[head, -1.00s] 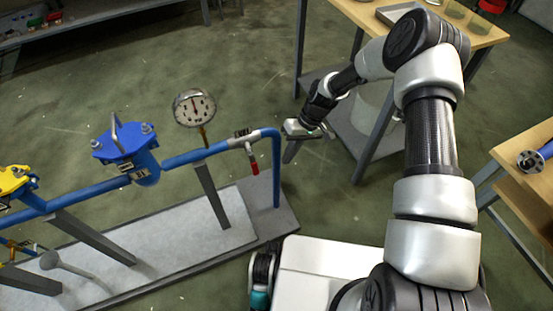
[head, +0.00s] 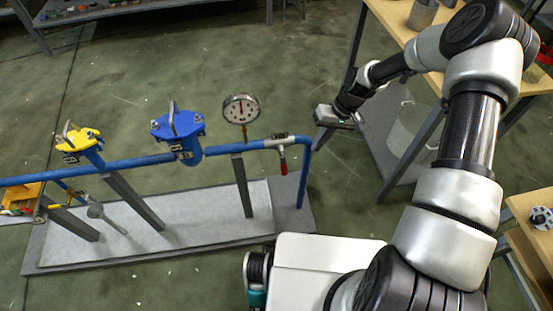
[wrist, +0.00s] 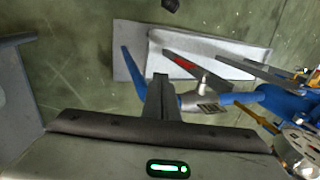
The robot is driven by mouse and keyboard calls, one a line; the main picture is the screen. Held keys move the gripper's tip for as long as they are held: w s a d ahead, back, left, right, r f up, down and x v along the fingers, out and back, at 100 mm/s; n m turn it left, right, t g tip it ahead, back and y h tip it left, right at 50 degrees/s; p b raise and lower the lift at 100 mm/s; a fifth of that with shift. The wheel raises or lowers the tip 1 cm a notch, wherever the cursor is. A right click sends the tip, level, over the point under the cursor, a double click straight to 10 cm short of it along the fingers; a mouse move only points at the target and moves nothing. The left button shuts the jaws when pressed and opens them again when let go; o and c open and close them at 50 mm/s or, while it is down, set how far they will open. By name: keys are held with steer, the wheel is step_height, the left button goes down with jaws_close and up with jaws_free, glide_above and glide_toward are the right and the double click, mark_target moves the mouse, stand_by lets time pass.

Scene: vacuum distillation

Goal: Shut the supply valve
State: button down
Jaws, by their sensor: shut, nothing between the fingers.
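A blue pipe (head: 225,150) runs level across the stand. A valve (head: 279,142) with a grey body sits near its right end, and its red lever (head: 283,165) hangs down, across the pipe's line. I cannot read the valve's tag. My gripper (head: 321,137) is shut and empty, to the right of the pipe's bent end and apart from it. In the wrist view my shut fingers (wrist: 160,92) point toward the stand; the valve body (wrist: 192,101) and red lever (wrist: 183,63) show just beyond and to the right of them.
A round gauge (head: 241,109) rises just left of the valve. A wooden-topped table (head: 395,15) is behind my arm. The floor between the pipe and table is open.

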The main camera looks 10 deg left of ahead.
mark_target(284, 166)
steer(key=s+a+f+b, duration=0.2)
steer(key=a+f, duration=0.5)
steer(key=f, duration=0.2)
steer(key=shift+s+f, duration=0.15)
steer(key=shift+a, duration=0.1)
steer(key=shift+s+a+f+b, duration=0.15)
steer(key=shift+a+b, duration=0.15)
steer(key=shift+a, duration=0.1)
steer(key=shift+s+a+f+b, duration=0.1)
steer(key=shift+a+b, duration=0.2)
steer(key=shift+a, duration=0.05)
